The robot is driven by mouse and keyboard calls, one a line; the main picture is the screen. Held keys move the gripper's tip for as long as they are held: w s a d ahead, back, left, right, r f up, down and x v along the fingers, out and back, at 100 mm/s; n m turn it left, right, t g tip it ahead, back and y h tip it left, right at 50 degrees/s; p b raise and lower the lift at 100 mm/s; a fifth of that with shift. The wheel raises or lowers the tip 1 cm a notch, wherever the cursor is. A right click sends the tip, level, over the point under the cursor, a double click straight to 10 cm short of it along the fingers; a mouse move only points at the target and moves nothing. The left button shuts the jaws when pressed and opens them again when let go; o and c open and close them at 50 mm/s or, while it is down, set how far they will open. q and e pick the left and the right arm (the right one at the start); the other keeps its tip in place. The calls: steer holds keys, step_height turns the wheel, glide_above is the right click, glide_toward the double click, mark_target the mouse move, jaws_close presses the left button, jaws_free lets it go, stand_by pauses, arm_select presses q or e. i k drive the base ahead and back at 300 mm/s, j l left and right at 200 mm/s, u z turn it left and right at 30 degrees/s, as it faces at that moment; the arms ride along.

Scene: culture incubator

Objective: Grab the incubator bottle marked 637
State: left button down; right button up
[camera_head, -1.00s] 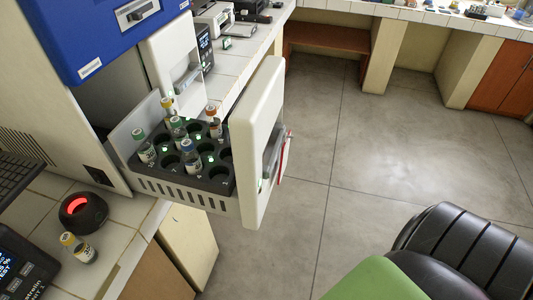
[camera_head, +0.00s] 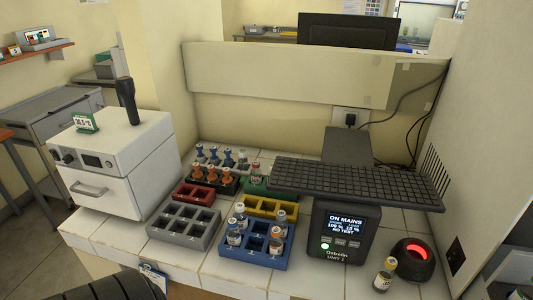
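A small bottle with a yellow cap (camera_head: 384,276) stands on the tiled counter at the lower right, in front of a black scanner with a red glowing ring (camera_head: 413,259). More bottles with blue and orange tops (camera_head: 214,156) stand in the dark rack behind. The numbers on the labels are too small to read. The open incubator drawer is out of view. Neither gripper is in view.
A grey rack (camera_head: 184,227), a red rack (camera_head: 195,193) and a yellow rack (camera_head: 270,207) sit on the counter. A white boxy device (camera_head: 114,160) stands left. A dark padded shape fills the lower left.

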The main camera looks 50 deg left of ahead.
mark_target(275, 244)
steer(key=u, duration=1.35)
